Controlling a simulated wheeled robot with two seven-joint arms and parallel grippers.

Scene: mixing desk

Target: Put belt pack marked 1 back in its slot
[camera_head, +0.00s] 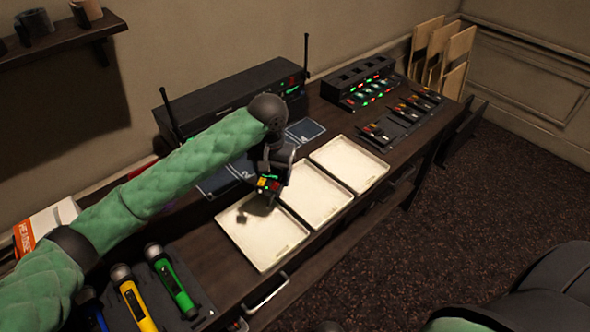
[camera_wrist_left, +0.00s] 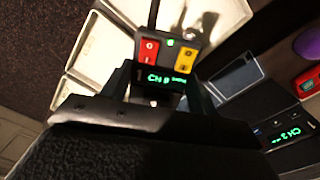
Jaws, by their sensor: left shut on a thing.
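My left gripper (camera_head: 273,168) is shut on a small dark belt pack (camera_head: 268,185) and holds it above the nearest white tray. In the left wrist view the belt pack (camera_wrist_left: 165,62) has a red and a yellow button, a green-lit "CH 8" display and a mark that looks like 1. The gripper's fingers (camera_wrist_left: 158,92) are on either side of it. A black rack (camera_head: 358,84) with open slots on top and red and green lights stands at the back right of the desk. Several other packs (camera_head: 402,116) lie in a row in front of it.
Three white trays stand along the desk front: near (camera_head: 262,238), middle (camera_head: 313,196), far (camera_head: 349,164). A long black unit with antennas (camera_head: 232,97) is behind. Yellow (camera_head: 138,305) and green (camera_head: 174,280) microphones lie at the front left. Wooden panels (camera_head: 440,55) lean at the back wall.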

